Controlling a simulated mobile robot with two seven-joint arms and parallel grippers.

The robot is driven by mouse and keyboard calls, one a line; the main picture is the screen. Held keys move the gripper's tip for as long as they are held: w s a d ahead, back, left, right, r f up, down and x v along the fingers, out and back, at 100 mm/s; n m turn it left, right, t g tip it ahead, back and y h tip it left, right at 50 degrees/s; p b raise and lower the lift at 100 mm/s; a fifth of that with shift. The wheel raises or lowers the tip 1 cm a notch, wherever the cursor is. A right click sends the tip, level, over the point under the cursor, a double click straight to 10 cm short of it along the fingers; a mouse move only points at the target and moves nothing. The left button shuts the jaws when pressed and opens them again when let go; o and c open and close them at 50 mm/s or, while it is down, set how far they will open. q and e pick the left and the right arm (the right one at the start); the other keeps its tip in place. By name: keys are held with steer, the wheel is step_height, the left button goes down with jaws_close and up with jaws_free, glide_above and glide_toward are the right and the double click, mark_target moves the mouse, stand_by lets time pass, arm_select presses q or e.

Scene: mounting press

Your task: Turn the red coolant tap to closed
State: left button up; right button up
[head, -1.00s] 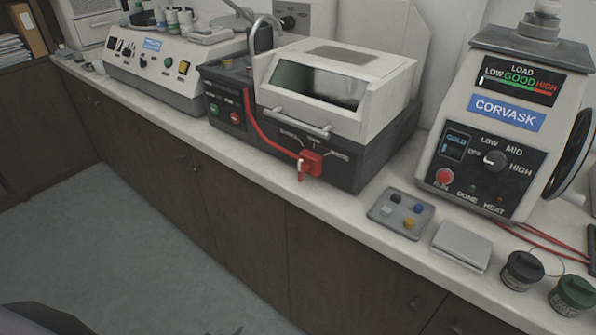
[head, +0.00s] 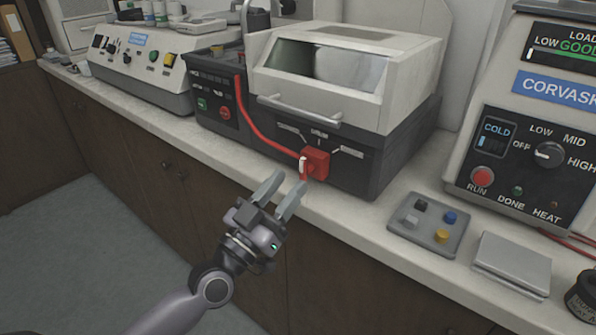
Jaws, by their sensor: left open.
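The red coolant tap (head: 316,161) sits on the lower front of the dark-based cutting machine (head: 345,110), with a red hose running to it from the upper left. A small pale-and-red lever (head: 303,168) hangs downward at its left side. Several pale labels surround the tap; their text is too small to read. My left gripper (head: 282,191) is open and empty, below and slightly left of the tap, in front of the counter edge. Its fingers point up toward the tap and appear apart from it. My right gripper is not in view.
A grey tray (head: 404,229) with small coloured pieces and a flat grey box (head: 512,264) lie on the counter to the right. The CORVASK press (head: 530,130) stands at far right. The white counter (head: 345,212) is clear just below the tap.

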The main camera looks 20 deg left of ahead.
mark_target(301, 168)
arm_select(q)
steer(key=shift+x, duration=2.15)
steer(key=shift+f, duration=0.1)
jaws_close()
